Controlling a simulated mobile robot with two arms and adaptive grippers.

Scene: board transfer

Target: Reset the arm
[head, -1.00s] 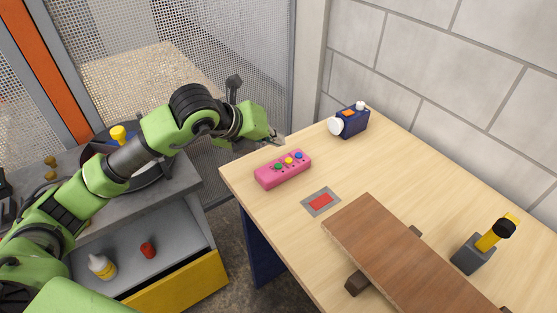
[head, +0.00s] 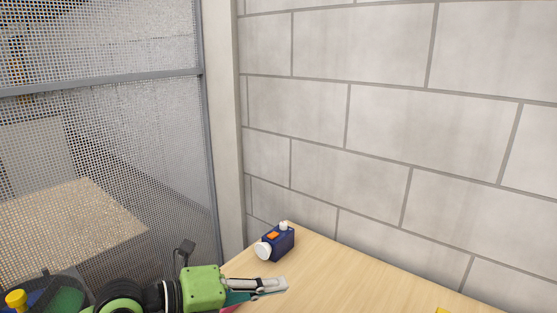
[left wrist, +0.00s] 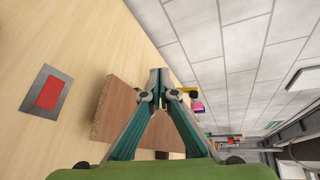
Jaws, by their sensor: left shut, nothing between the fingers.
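My left gripper (head: 284,285) is at the bottom of the head view, beside the near-left edge of the wooden table (head: 330,275). Its fingers are together with nothing between them, which also shows in the left wrist view (left wrist: 159,73). In the left wrist view the brown board (left wrist: 112,108) lies beyond the fingers, partly hidden by them. A red patch on a grey plate (left wrist: 48,94) is on the table to its left. My right gripper is in neither view.
A dark blue device with a white round front (head: 276,243) stands on the table near the wall (head: 370,120). A mesh fence (head: 110,130) is at the left. A yellow thing (head: 441,310) just shows at the bottom edge. Air above the table is clear.

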